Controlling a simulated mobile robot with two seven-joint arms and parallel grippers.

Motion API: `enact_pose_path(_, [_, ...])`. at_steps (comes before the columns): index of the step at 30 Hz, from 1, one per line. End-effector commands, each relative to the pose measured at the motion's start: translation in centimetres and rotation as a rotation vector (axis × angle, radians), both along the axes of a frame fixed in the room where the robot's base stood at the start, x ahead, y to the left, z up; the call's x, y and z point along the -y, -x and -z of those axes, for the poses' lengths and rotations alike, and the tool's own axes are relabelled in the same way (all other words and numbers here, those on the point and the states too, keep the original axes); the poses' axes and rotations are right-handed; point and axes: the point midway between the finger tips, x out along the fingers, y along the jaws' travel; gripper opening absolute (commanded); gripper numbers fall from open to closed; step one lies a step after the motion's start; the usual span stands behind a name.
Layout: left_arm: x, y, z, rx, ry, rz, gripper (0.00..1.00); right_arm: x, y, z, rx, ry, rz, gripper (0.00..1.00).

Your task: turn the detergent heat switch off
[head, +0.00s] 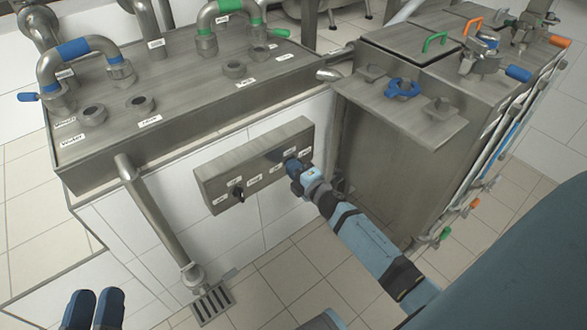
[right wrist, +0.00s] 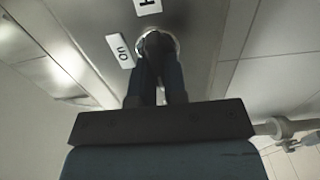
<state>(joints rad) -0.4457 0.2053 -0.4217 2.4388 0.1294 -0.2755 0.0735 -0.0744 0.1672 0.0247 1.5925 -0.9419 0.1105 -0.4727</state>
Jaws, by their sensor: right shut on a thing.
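The steel switch panel (head: 222,176) is mounted on the white tiled wall below the counter in the head view. My right gripper (head: 293,167) reaches the panel's right end. In the right wrist view its two dark fingers (right wrist: 157,72) are shut on a dark switch knob (right wrist: 153,42) set in a round metal ring. An "ON" label (right wrist: 121,50) sits beside the knob, and a partly cut-off label sits above it. My left gripper (head: 94,308) is at the lower left, far from the panel. Its fingers lie side by side; their opening is unclear.
A second black switch knob (head: 238,194) is at the panel's left part. A steel pipe (head: 150,215) runs down to a floor drain (head: 212,303) on the left. A steel cabinet (head: 385,165) with a protruding shelf stands right of my right gripper. Tiled floor below is free.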

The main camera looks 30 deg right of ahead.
Motion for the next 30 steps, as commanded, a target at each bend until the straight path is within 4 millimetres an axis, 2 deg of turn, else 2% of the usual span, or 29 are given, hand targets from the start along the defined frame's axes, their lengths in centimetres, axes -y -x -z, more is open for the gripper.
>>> enact_pose_path(11, [0.0,0.0,0.0,0.0,-0.001,0.0,0.39,0.0,0.0,0.0,0.001,0.008,-0.001,0.0])
enact_pose_path(12, [0.0,0.0,0.0,0.0,-0.001,0.0,0.39,0.0,0.0,0.0,0.0,0.008,-0.001,0.18])
enact_pose_path(15, [0.0,0.0,0.0,0.0,0.0,0.0,0.39,0.0,0.0,0.0,0.001,0.007,-0.001,0.38])
enact_pose_path(25, [0.0,0.0,0.0,0.001,0.0,0.0,0.39,0.0,0.4,0.0,-0.001,0.005,0.0,0.38])
enact_pose_path(30, [-0.1,0.0,-0.7,0.015,0.005,-0.004,0.39,0.2,2.7,-0.1,-0.003,0.003,0.0,0.38])
